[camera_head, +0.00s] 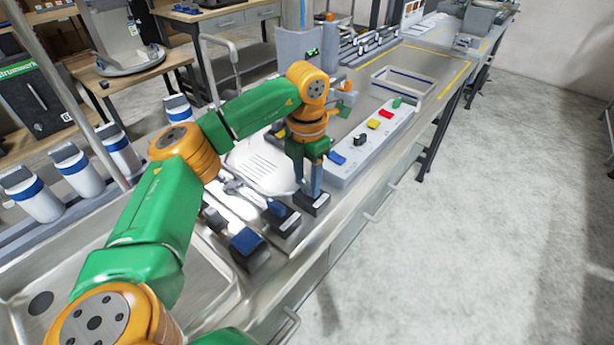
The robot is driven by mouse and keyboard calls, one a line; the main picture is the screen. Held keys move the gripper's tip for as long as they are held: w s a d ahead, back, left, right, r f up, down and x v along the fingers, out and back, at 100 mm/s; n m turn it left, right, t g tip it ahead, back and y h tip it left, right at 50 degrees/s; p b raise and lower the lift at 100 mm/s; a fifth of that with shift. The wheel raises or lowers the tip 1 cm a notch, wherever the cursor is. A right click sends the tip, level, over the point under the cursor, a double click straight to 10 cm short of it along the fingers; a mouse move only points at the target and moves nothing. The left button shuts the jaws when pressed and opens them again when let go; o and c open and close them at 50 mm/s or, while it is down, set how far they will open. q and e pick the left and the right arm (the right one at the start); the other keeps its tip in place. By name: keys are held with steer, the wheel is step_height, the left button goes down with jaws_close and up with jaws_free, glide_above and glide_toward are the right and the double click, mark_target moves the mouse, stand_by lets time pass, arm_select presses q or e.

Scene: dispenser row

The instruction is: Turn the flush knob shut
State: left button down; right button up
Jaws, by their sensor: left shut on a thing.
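My left gripper (307,187) points down over the farthest of three dark blocks in a row on the steel counter. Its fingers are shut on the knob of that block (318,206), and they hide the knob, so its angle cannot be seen. The middle block has a blue knob (276,208). The nearest block has a larger blue top (246,240). The pale labels on the blocks are too small to read, so I cannot tell which one is marked flush. My right gripper is not in view.
A pale panel (350,172) with blue, black, yellow, red and green controls lies just right of the gripper. A steel sink (205,290) is at the near left. Several white and blue dispensers (78,168) stand along the left. The floor at right is clear.

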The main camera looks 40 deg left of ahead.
arm_select(q)
steer(key=m+p, duration=0.1)
steer(key=m, duration=0.2)
steer(key=shift+r+m, duration=0.1)
steer(key=shift+m, duration=0.2)
steer(key=m+p, duration=0.1)
steer(key=m, duration=0.3)
steer(key=shift+m, duration=0.3)
steer(key=m, duration=0.4)
steer(key=shift+p, duration=0.3)
steer(key=shift+m, duration=2)
steer(key=shift+c, duration=1.8)
jaws_free()
